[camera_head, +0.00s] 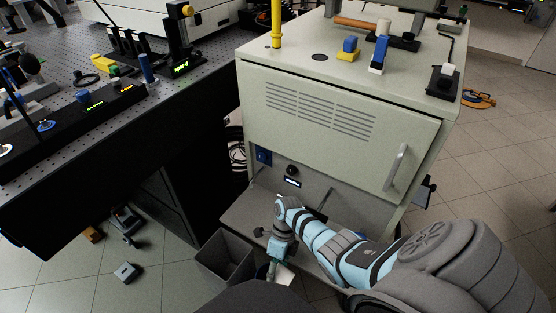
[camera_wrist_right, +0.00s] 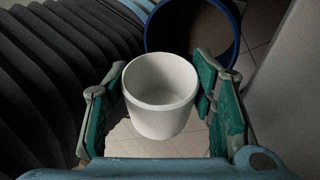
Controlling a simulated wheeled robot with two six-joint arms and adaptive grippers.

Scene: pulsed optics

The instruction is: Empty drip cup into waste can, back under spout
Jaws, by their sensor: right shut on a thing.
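A white round cup (camera_wrist_right: 160,100) sits between the green-padded fingers of my right gripper (camera_wrist_right: 160,78), which is shut on its sides. I look into its open mouth in the right wrist view, and the inside looks plain white. In the head view my right gripper (camera_head: 277,267) is low in front of the cabinet, beside a grey square-mouthed bin (camera_head: 225,260). A round blue-rimmed bin (camera_wrist_right: 235,40) with a brown inside lies just past the cup in the right wrist view. I cannot tell which bin is the waste can. The spout is not clearly made out.
A pale cabinet (camera_head: 330,110) with a vent and door handle stands behind my right arm, with a low ledge (camera_head: 245,215) at its front. A black optical table (camera_head: 110,140) is at the left. Small loose items, including a grey block (camera_head: 127,272), lie on the floor.

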